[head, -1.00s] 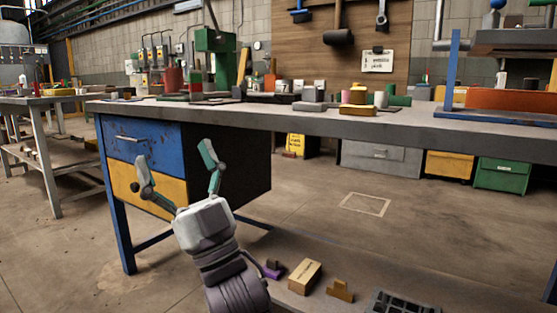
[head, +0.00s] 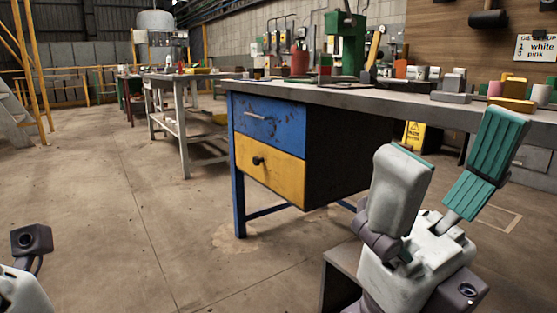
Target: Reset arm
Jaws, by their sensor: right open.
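My right gripper (head: 448,185) is in the lower right of the head view. Its two teal-padded fingers are spread apart with nothing between them, and they point upward. It stands in front of the workbench (head: 335,96), apart from the yellow drawer (head: 270,167) and the blue drawer (head: 272,128). At the lower left edge a white and dark piece of my own left arm shows; its fingers are out of the frame.
The bench top carries a green machine (head: 345,45), a dark grey block (head: 452,85) and several coloured blocks. A second table (head: 184,100) stands farther back left. A yellow floor sign (head: 414,136) is behind the bench. The concrete floor at left and centre is clear.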

